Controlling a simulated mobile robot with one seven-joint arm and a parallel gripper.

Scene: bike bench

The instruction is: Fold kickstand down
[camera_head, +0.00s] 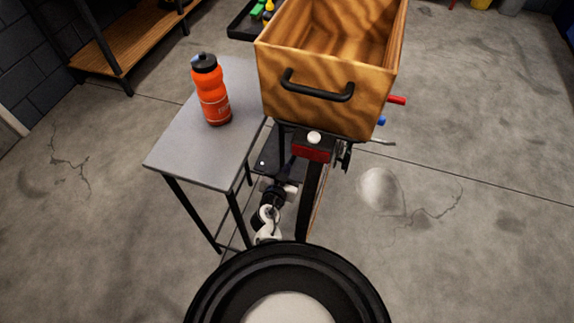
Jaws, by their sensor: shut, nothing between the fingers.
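The bike is seen from behind, with its dark rear wheel (309,200) pointing toward me and a red rear light (312,150) above it. The kickstand cannot be made out; the crate, the wheel and my arm cover the low part of the bike. My white and black arm reaches in low, just left of the rear wheel. My gripper cannot be made out at the arm's far end, below a dark flat part (275,150) beside the wheel. Whether it touches anything is hidden.
A wooden crate (318,100) with a black handle sits above the rear wheel. A grey side table (185,150) with an orange bottle (211,95) stands close on the left. A black tray (243,22) lies behind. The floor to the right is clear.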

